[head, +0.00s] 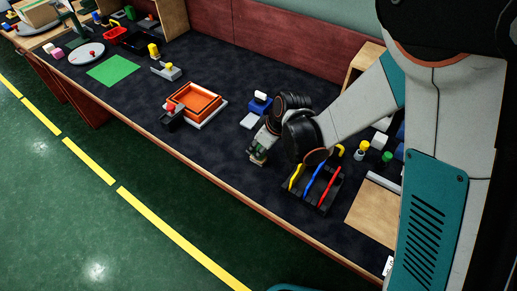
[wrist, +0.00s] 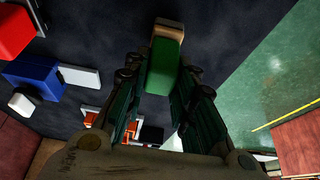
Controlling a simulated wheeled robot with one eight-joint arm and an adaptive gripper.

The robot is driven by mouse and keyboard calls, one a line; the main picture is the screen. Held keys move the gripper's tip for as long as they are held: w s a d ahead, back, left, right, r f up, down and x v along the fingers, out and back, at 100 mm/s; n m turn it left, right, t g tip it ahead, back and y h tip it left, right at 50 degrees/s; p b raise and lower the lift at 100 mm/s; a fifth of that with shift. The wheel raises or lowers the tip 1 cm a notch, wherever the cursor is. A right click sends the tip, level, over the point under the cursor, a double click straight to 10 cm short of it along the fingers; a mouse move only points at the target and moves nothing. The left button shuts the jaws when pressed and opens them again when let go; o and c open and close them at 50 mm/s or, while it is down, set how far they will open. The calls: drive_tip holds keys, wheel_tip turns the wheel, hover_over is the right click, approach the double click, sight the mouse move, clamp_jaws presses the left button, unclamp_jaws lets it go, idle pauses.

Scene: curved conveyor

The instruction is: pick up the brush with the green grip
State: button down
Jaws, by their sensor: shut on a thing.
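The brush with the green grip (wrist: 163,62) shows in the wrist view as a green block with a tan wooden end, between the two fingers of my gripper (wrist: 160,82). My gripper is shut on it. In the head view my gripper (head: 258,152) is over the dark bench top, right of the orange tray, with a small part of the held brush at its tip. The bristles cannot be made out. I cannot tell from these views whether the brush is clear of the bench.
An orange tray (head: 197,101) stands left of my gripper. A blue block with a white top (head: 260,102) is behind it. A black rack (head: 318,193) with yellow, blue and red handles stands close on the right. The bench's wooden front edge (head: 215,181) is near.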

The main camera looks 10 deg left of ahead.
sight(259, 147)
wheel_tip(259, 147, up, 19)
drive_tip(key=p, duration=0.6)
drive_tip(key=shift+r+p, duration=0.2)
drive_tip(key=shift+p, duration=0.2)
drive_tip(key=shift+s, duration=0.1)
drive_tip(key=c, duration=1.9)
unclamp_jaws()
drive_tip(key=c, duration=0.4)
drive_tip(key=shift+o, duration=0.2)
